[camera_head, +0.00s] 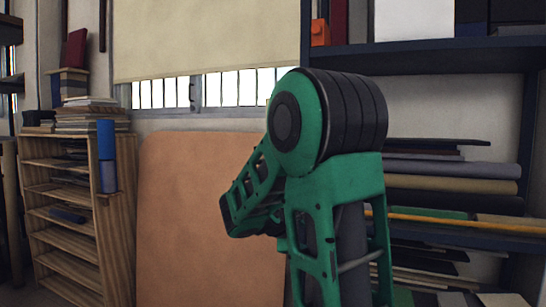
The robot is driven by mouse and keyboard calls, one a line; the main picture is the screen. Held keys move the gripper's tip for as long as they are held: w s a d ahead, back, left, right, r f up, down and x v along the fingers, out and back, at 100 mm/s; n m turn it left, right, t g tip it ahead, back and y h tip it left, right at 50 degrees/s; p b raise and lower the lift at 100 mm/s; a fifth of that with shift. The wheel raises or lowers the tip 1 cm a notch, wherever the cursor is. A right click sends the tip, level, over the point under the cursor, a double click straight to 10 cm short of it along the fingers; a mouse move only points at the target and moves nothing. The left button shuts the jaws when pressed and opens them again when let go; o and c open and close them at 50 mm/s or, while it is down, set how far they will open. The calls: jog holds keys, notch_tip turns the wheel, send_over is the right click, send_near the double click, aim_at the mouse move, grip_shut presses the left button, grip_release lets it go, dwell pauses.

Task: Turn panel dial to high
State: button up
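No dial and no panel with controls shows in the camera view. My green and black arm fills the centre and right of centre, with its large round joint in front of the window and shelves. One link reaches down and to the left from that joint. My gripper is not visible. Whatever is directly behind the arm is hidden.
A large tan board (200,215) stands upright below the window. Dark shelves (440,55) with rolls and flat sheets (455,183) stand at the right. A pale blind (205,38) hangs above.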

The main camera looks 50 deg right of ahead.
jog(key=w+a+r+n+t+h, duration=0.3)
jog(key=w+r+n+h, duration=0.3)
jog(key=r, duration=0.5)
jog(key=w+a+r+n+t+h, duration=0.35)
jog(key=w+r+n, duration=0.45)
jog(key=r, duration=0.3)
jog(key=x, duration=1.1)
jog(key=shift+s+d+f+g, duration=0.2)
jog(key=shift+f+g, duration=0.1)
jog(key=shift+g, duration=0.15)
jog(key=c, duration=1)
